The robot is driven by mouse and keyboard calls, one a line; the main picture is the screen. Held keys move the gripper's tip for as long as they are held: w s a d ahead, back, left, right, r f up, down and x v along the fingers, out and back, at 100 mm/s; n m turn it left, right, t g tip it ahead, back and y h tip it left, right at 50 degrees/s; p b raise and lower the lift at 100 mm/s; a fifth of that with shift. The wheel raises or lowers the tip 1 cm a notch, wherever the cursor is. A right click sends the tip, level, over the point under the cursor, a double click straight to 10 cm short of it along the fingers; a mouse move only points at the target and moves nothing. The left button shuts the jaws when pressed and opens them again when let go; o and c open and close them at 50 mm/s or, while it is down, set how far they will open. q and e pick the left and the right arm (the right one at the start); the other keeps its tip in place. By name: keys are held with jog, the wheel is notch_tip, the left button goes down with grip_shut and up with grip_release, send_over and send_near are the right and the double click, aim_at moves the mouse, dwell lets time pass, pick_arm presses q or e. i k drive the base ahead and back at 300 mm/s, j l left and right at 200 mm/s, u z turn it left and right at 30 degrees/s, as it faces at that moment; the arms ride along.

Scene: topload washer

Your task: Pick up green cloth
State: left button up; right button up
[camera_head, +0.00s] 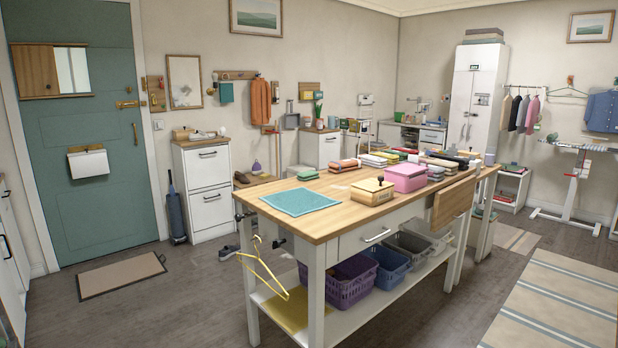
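A flat teal-green cloth (300,201) lies spread out on the near left part of the wooden-topped table (332,228). It has a slightly darker border and nothing on it. A smaller teal cloth (227,92) hangs from a wall rack at the back. A small green item (307,174) lies near the table's far left edge; it is too small to make out. Neither of my grippers is in view.
A wooden box (372,191) and a pink box (405,178) stand right of the cloth, with folded fabrics behind. A yellow hanger (264,266) hangs off the table's left side. Floor left of the table is mostly clear.

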aim_at(305, 176)
jog(key=i+j+u, duration=0.3)
jog(key=i+u, duration=0.2)
jog(key=i, duration=0.2)
jog(key=i+u, duration=0.45)
jog(key=i, duration=0.25)
jog(key=i+u, duration=0.4)
jog(key=i, duration=0.9)
jog(key=i+j+z, duration=0.1)
jog(key=i+z, duration=0.2)
jog(key=i, duration=1.05)
jog(key=i+z, duration=0.7)
jog(key=i+j+z, duration=0.15)
jog(key=i+z, duration=0.35)
jog(key=z, duration=0.25)
jog(key=i+j+z, duration=0.1)
jog(key=z, duration=0.3)
jog(key=i+j+z, duration=0.15)
jog(key=z, duration=0.3)
jog(key=i+j, duration=0.05)
jog(key=i, duration=0.05)
